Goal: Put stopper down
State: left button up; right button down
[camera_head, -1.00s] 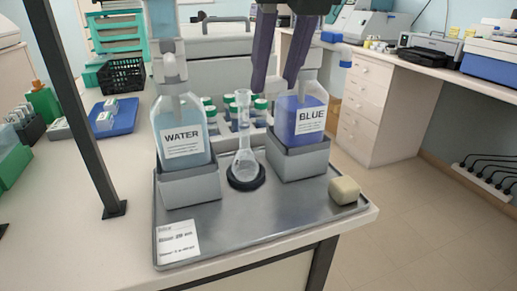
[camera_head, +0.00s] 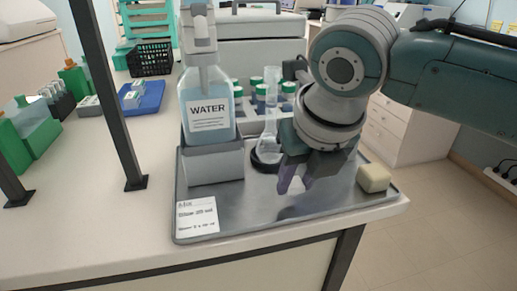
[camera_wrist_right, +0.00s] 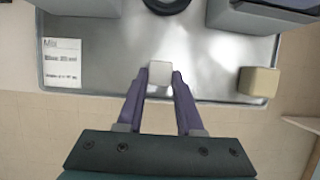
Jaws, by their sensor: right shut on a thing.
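My right gripper (camera_head: 296,184) reaches down over the front part of the metal tray (camera_head: 240,222). In the right wrist view its purple fingers (camera_wrist_right: 159,86) are shut on a small pale block-shaped stopper (camera_wrist_right: 159,70). The stopper is between the fingertips, over the tray's front area; whether it touches the tray I cannot tell. In the head view the stopper is hardly distinguishable. The glass flask (camera_head: 269,147) stands behind the gripper in a dark ring, partly hidden by it. The blue bottle is hidden behind my right arm. My left gripper is not in view.
The water bottle (camera_head: 207,105) stands in a grey holder (camera_head: 213,166) on the tray's left. A beige block (camera_head: 374,178) lies at the tray's right edge. A paper label (camera_head: 197,217) is at the front left. The tray's front middle is bare.

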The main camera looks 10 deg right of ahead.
jog(key=shift+f, duration=0.6)
jog(key=c, duration=0.5)
grip_release()
jog(key=shift+f, duration=0.1)
jog(key=shift+c, duration=0.2)
